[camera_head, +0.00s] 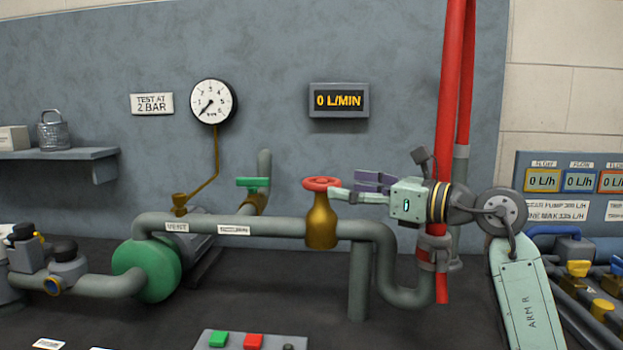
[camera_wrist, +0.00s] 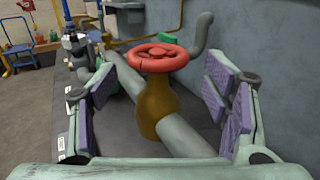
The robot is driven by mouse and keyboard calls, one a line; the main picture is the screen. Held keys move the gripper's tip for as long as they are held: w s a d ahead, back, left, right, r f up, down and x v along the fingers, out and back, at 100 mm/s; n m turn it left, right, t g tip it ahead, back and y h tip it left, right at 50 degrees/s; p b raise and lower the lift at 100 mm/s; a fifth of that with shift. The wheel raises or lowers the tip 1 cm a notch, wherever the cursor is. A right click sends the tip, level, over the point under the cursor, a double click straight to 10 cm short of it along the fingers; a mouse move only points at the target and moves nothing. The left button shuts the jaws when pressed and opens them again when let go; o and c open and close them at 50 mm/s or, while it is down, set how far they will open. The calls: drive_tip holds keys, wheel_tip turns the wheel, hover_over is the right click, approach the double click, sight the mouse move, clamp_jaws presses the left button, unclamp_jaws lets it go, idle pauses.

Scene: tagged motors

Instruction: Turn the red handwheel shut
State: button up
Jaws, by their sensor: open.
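The red handwheel (camera_head: 321,184) sits on top of a brass valve body (camera_head: 321,222) on the grey horizontal pipe. My gripper (camera_head: 352,188) reaches in from the right at about the height of the wheel, its fingertips close to the wheel's right side. In the wrist view the red handwheel (camera_wrist: 158,57) lies ahead, between and beyond the spread purple finger pads of my gripper (camera_wrist: 160,95). The jaws are open and empty. Whether a fingertip touches the rim cannot be told.
A green-handled valve (camera_head: 253,183) stands behind, left of the wheel. Red vertical pipes (camera_head: 452,120) rise beside my arm. A gauge (camera_head: 213,102) and a display reading 0 L/MIN (camera_head: 339,101) are on the wall. A button box (camera_head: 250,340) lies in front.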

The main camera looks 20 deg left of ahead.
sight(308, 178)
drive_tip(key=p+x, duration=0.2)
drive_tip(key=x, duration=0.8)
drive_tip(key=shift+s, duration=0.15)
drive_tip(key=shift+c, duration=0.5)
drive_tip(key=c, duration=0.8)
